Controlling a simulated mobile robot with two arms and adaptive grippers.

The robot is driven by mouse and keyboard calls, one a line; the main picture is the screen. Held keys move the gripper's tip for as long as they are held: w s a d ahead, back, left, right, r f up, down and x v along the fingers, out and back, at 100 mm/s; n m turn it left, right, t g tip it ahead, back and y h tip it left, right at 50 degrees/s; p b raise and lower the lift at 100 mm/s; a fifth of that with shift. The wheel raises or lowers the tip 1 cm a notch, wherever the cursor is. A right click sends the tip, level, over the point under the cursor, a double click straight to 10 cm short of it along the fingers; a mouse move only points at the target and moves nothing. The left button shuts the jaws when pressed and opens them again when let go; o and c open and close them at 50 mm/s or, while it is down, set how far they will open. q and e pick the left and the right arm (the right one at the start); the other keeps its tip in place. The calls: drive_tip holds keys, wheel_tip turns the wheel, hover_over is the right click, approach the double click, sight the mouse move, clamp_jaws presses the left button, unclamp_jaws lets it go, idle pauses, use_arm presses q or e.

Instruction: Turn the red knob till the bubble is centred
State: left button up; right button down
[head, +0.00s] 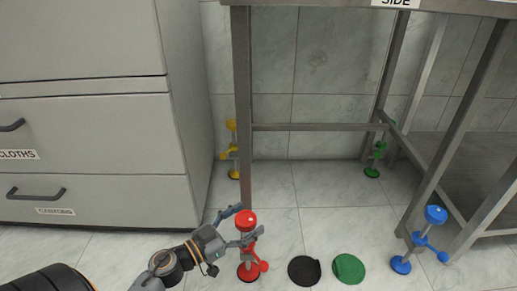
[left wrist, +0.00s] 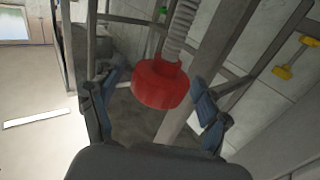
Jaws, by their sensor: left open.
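The red knob (head: 246,217) tops a red levelling foot at the near left leg of the metal table (head: 244,120). My left gripper (head: 240,226) is at the knob, coming in from the left. In the left wrist view the red knob (left wrist: 161,84) sits between the two spread fingers of my left gripper (left wrist: 160,110), with gaps on both sides. The fingers are open and do not appear to grip it. A threaded grey rod (left wrist: 182,22) runs from the knob. No bubble level shows in either view. My right gripper is not in view.
Other feet are yellow (head: 232,150), green (head: 376,158) and blue (head: 428,238). A black disc (head: 304,270) and a green disc (head: 348,268) lie on the floor right of the red foot. A grey drawer cabinet (head: 90,205) stands at left.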

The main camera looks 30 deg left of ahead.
use_arm(q)
drive_tip(key=shift+f+n+t+y+b, duration=0.2)
drive_tip(key=shift+n+t+y+b, duration=0.1)
drive_tip(key=shift+n+y, duration=0.3)
drive_tip(key=p+v, duration=0.6)
drive_tip(key=v, duration=0.8)
drive_tip(key=w+d+r+t+p, duration=0.1)
drive_tip(key=w+d+r+p, duration=0.2)
drive_tip(key=r, duration=0.7)
drive_tip(key=w+d+r+t+p, duration=0.2)
drive_tip(key=r+p, duration=0.4)
drive_tip(key=r, duration=0.4)
drive_tip(key=w+d+r+t+y+p, duration=0.1)
drive_tip(key=w+d+r+p, duration=0.3)
drive_tip(key=r, duration=0.6)
drive_tip(key=shift+w+d+r+n+t+p, duration=0.2)
drive_tip(key=shift+d+r+n+t+p, duration=0.15)
drive_tip(key=shift+d, duration=0.35)
